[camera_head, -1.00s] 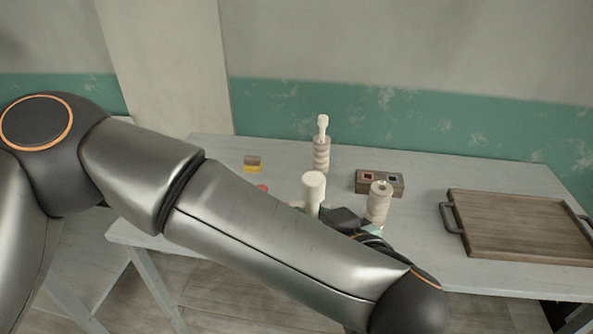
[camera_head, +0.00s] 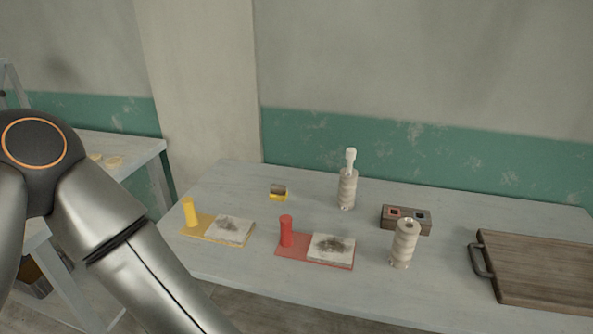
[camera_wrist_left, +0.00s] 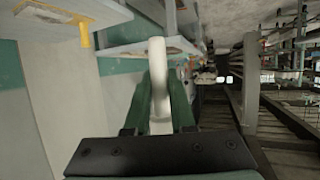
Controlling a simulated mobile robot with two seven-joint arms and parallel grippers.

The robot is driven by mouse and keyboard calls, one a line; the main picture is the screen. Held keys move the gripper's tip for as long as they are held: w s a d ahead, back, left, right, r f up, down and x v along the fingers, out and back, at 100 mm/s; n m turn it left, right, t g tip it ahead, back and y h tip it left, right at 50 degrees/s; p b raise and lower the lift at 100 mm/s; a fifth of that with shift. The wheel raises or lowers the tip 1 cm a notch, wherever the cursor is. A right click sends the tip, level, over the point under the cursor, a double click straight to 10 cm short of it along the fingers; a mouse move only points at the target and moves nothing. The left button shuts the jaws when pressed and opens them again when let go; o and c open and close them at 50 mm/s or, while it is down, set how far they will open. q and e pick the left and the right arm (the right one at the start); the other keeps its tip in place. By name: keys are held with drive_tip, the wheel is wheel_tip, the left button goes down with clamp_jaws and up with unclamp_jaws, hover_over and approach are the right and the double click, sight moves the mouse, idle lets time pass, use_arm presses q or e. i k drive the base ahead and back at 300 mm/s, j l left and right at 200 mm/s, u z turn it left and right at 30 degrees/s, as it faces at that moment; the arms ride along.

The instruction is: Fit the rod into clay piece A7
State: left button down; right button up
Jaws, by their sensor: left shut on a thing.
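My left gripper (camera_wrist_left: 158,100) is shut on a pale white rod (camera_wrist_left: 157,62) in the left wrist view, with a dark green finger on each side. This gripper is out of the head view. A ribbed clay piece (camera_head: 404,247) stands upright near the table's front, with a small hole in its top. Another ribbed clay piece (camera_head: 347,191) stands farther back with a white, knobbed rod (camera_head: 350,160) upright in its top. I cannot read any label, so I cannot tell which piece is A7. My right gripper is not in view.
A grey-brown block with two sockets (camera_head: 406,213) lies behind the front clay piece. A wooden tray (camera_head: 541,264) lies at the right. A red board (camera_head: 290,251) and a yellow board (camera_head: 197,231) bear posts and stained pads.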

sight(406, 236)
drive_tip(key=z, duration=0.85)
drive_tip(key=i+j+z, duration=0.1)
drive_tip(key=z, duration=0.3)
drive_tip(key=i+j+z, duration=0.1)
drive_tip(key=z, duration=0.3)
drive_tip(key=i+j, duration=0.15)
drive_tip(key=j, duration=0.25)
drive_tip(key=i+j, duration=0.15)
drive_tip(key=j, duration=0.2)
